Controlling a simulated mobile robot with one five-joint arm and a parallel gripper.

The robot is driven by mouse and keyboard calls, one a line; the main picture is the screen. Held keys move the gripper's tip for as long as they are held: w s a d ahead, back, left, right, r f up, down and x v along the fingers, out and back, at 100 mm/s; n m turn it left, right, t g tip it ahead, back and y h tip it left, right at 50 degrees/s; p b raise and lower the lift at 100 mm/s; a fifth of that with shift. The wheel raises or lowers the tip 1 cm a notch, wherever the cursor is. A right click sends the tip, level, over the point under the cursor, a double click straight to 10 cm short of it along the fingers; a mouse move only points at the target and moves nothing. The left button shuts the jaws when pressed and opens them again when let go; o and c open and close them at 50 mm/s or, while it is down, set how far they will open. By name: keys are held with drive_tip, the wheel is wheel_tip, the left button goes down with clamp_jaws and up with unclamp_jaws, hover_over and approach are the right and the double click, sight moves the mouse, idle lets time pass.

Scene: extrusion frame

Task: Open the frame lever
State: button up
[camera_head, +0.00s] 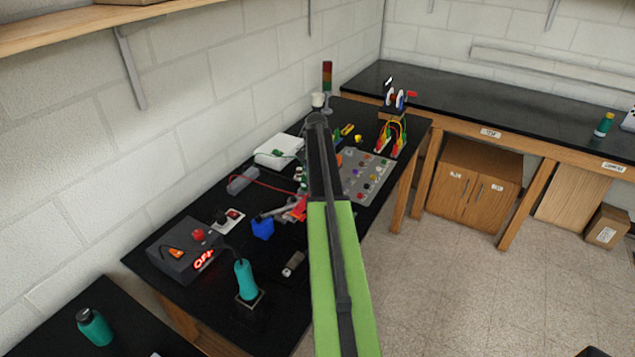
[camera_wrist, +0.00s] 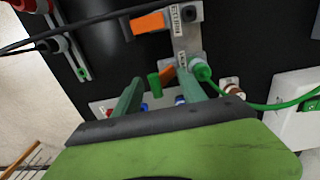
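In the wrist view a grey extrusion frame (camera_wrist: 187,35) with small white labels stands on the black bench. An orange lever (camera_wrist: 148,23) sticks out to the left from its upper part. A second orange piece (camera_wrist: 167,75) shows lower, between my fingers, beside a short green cylinder (camera_wrist: 154,85). My gripper (camera_wrist: 160,78) has two green fingers, spread apart with a clear gap. I cannot tell how near the fingertips are to these pieces, and see no contact. In the head view my arm covers most of this spot, and I cannot make out the frame lever there.
A green plug and cable (camera_wrist: 203,70) sit right of the fingers, near a white box (camera_wrist: 297,125). In the head view the bench (camera_head: 215,325) also holds a grey power box (camera_head: 180,262), a blue block (camera_head: 263,228) and a panel of colored knobs (camera_head: 378,190). Open floor lies right.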

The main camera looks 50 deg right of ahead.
wheel_tip(320, 180, up, 18)
drive_tip(key=p, duration=1.7)
drive_tip(key=shift+w+f, duration=0.25)
drive_tip(key=shift+f, duration=0.1)
drive_tip(key=w+a+f+n+b, duration=0.1)
drive_tip(key=a+f+n+b, duration=0.25)
drive_tip(key=a, duration=0.95)
drive_tip(key=w+a+f+n+b, duration=0.25)
drive_tip(key=a+f+b, duration=0.25)
drive_tip(key=a, duration=0.9)
drive_tip(key=s+a+f+n+b, duration=0.3)
drive_tip(key=a, duration=0.6)
drive_tip(key=s+a+f+n+b, duration=0.3)
drive_tip(key=s+a, duration=0.1)
drive_tip(key=a, duration=0.5)
drive_tip(key=s+a+f+n+b, duration=0.3)
drive_tip(key=a, duration=0.7)
drive_tip(key=shift+s+a+f, duration=0.1)
drive_tip(key=shift+s, duration=0.3)
drive_tip(key=shift+w, duration=0.1)
